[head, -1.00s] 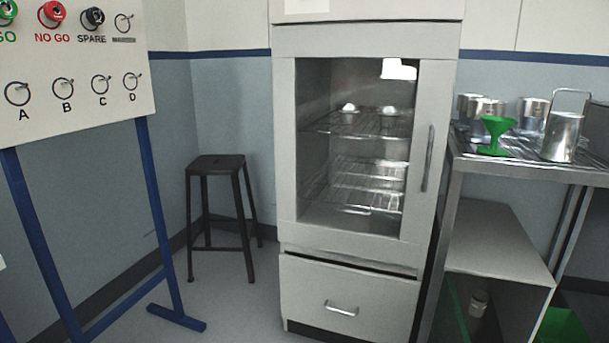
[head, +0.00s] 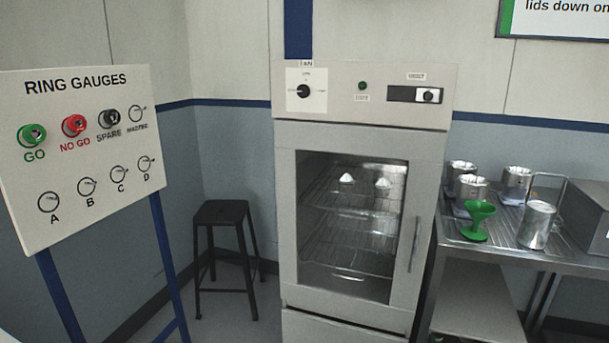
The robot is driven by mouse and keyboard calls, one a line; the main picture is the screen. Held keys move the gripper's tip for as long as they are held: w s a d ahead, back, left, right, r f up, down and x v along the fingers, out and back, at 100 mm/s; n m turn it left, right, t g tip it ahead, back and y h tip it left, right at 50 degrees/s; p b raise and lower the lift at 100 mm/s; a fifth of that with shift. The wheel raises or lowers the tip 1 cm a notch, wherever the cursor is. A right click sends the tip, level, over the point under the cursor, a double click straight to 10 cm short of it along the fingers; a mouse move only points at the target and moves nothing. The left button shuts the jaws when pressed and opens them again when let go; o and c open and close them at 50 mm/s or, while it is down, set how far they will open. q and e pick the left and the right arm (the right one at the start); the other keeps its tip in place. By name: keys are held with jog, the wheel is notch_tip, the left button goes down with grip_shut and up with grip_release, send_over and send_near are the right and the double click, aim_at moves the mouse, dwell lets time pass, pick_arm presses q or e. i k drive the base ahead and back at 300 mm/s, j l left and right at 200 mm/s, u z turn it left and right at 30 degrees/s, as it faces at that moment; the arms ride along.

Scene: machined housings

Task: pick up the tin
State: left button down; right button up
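Several metal tins stand on the steel bench at the right in the head view. One tin (head: 461,172) is at the back left, one (head: 471,188) just in front of it, and another (head: 516,182) at the back. I cannot tell which one is the task's tin. Neither of my grippers is in view.
A green funnel (head: 477,220) stands on the steel bench (head: 480,250). Left of it is an oven cabinet (head: 430,150) with a closed glass door. A black stool (head: 221,213) and a ring gauge board (head: 90,215) are further left. Floor shows around the stool.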

aim_at(538, 218)
jog(key=z, duration=1)
